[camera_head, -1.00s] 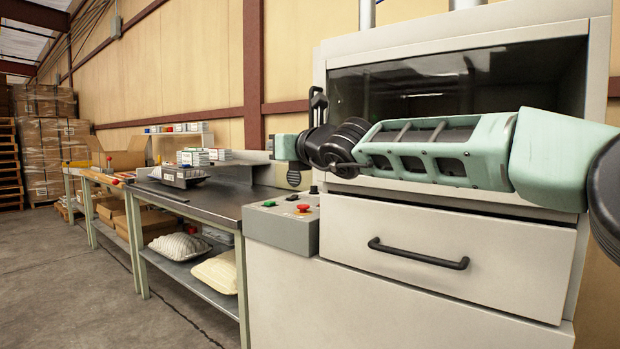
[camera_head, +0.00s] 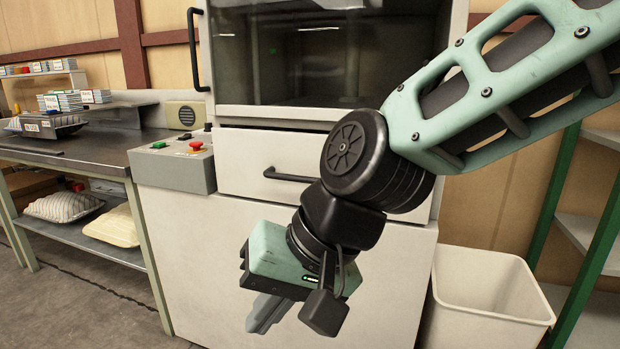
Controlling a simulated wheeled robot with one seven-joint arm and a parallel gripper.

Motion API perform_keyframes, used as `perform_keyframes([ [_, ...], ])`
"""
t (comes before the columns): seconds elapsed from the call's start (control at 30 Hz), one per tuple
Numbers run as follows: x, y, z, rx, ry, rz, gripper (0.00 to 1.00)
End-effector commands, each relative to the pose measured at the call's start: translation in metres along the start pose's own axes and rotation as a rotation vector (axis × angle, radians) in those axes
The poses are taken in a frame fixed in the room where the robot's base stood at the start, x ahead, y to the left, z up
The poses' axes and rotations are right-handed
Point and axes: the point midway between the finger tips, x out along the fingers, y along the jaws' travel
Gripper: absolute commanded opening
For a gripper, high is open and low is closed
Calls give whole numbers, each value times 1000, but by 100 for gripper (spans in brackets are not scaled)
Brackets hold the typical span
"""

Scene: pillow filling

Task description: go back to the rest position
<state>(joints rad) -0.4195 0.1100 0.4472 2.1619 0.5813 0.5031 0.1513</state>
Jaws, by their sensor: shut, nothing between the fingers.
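My gripper (camera_head: 262,318) hangs low in front of the pillow filling machine (camera_head: 300,270), pointing down and a little left. Its fingers look close together, with nothing seen between them. My arm comes in from the upper right and bends down at a black joint. The gripper appears apart from the machine's front panel and sits below the drawer handle (camera_head: 288,176). The arm hides part of the drawer (camera_head: 240,150) and the lower front.
A control box (camera_head: 175,165) with a red button sits left of the drawer. A workbench (camera_head: 90,150) with pillows (camera_head: 62,205) on its lower shelf stands at left. A white bin (camera_head: 490,290) and a green-framed shelf (camera_head: 575,225) stand at right. Floor is clear at lower left.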

Motion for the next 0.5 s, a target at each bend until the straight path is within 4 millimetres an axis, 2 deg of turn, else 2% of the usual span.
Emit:
perform_keyframes([
  [0.03, -4, 28, 20, -67, -27, 71, 0],
  [0.1, -9, 62, 44, -150, -68, 155, 0],
  [0.3, -28, 138, 98, -328, -183, 338, 0],
  [0.43, -41, 180, 129, -421, -259, 434, 0],
  [0.5, -61, 166, 123, -424, -258, 431, 0],
])
